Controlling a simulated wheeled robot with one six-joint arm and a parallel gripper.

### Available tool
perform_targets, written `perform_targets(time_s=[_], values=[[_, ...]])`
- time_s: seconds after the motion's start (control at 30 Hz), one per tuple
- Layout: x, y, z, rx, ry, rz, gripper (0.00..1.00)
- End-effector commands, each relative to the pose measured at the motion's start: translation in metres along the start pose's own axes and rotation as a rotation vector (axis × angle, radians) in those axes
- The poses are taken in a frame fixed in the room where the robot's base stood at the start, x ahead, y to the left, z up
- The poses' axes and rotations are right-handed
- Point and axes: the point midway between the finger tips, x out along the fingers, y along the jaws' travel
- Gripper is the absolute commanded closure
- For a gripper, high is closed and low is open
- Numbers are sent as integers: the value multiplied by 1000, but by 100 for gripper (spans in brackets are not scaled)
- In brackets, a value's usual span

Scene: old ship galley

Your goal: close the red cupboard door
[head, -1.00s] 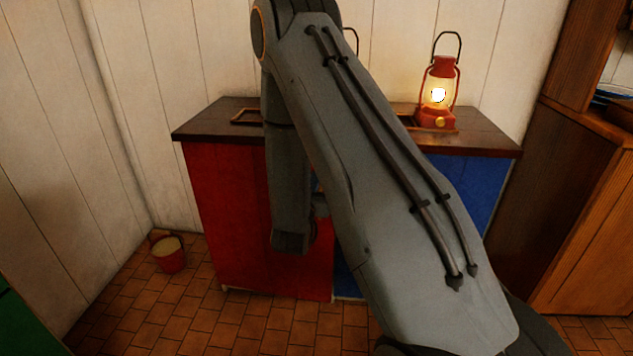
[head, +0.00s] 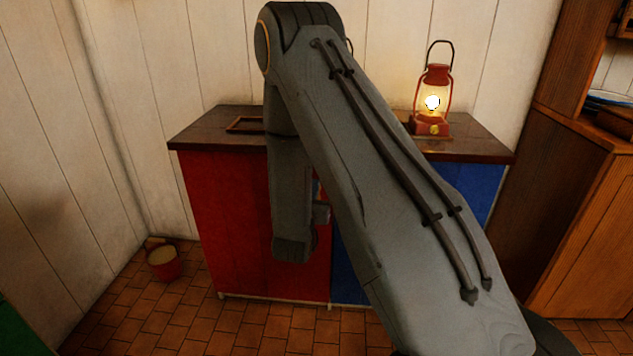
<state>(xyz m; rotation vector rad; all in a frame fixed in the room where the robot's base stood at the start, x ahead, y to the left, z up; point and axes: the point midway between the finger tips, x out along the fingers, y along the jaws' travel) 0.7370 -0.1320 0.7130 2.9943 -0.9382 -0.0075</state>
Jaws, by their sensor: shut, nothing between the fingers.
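The red cupboard door (head: 228,220) is the left front of a low cupboard under a dark wooden top (head: 205,128) in the head view. It looks flush or nearly flush with the blue front (head: 350,275) beside it; a small gap cannot be told. My arm crosses in front and hides the door's upper right part and much of the blue front. The arm's lower end hangs before the red door's right half. My gripper's fingers are hidden behind my own arm, so contact with the door cannot be seen.
A lit red lantern (head: 433,110) stands on the top at right, and a small wooden tray (head: 244,125) lies at left. A red bucket (head: 163,263) stands on the tiled floor by the left wall. A wooden cabinet (head: 585,230) stands at right.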

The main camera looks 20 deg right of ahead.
Motion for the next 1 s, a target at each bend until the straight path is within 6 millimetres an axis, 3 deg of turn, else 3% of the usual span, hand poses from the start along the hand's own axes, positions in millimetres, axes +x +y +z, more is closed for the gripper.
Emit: perform_targets(time_s=[0.2,0.5,0.83,1.0], values=[[-52,2,1,-4,-3,-6,100],[-95,8,1,-3,-2,0,100],[-102,7,1,5,-22,-5,100],[-98,-13,1,55,-172,-56,100]])
